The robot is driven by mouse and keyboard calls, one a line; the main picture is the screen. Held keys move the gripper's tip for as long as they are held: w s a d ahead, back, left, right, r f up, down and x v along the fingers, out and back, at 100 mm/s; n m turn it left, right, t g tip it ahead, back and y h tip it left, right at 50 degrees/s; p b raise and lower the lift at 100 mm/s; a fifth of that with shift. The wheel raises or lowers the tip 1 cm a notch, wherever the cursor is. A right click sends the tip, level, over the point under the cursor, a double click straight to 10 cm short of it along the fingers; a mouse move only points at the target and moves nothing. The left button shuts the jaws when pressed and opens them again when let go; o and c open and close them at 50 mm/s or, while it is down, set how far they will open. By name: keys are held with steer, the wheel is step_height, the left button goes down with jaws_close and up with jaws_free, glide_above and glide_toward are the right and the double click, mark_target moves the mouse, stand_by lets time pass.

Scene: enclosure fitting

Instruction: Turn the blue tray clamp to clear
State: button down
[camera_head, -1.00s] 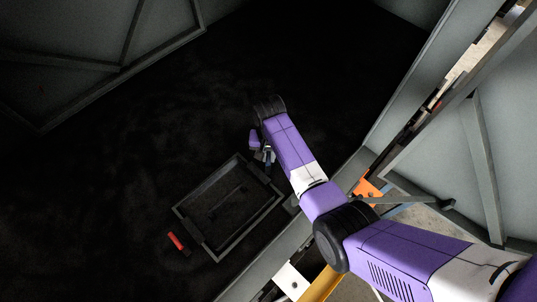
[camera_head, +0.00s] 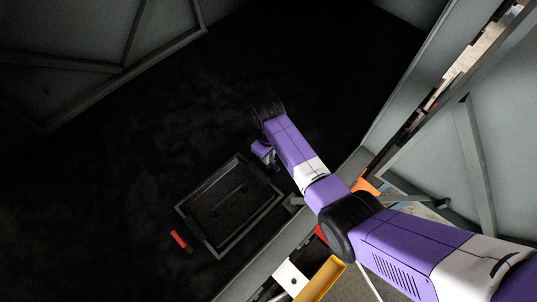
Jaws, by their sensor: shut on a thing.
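A grey-rimmed tray (camera_head: 190,227) lies tilted in the picture on the dark floor of the enclosure. My gripper (camera_head: 270,161) is beside the tray's upper right corner, at the end of my purple arm. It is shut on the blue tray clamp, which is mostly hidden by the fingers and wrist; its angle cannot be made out. A red clamp (camera_head: 179,239) sits just outside the tray's lower left side, apart from my gripper.
Grey enclosure walls with braces stand at the upper left (camera_head: 75,45) and right (camera_head: 430,75). A grey sill (camera_head: 262,265) runs along the tray's lower right. Beyond it are a yellow bin (camera_head: 320,279) and an orange part (camera_head: 367,187). The dark floor left of the tray looks clear.

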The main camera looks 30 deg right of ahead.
steer(key=n, duration=0.6)
steer(key=shift+p, duration=0.35)
steer(key=shift+n, duration=0.3)
steer(key=c, duration=1.4)
jaws_free()
steer(key=shift+o, duration=0.2)
steer(key=shift+r, duration=0.1)
step_height(320, 180, up, 8)
steer(key=shift+f, duration=0.2)
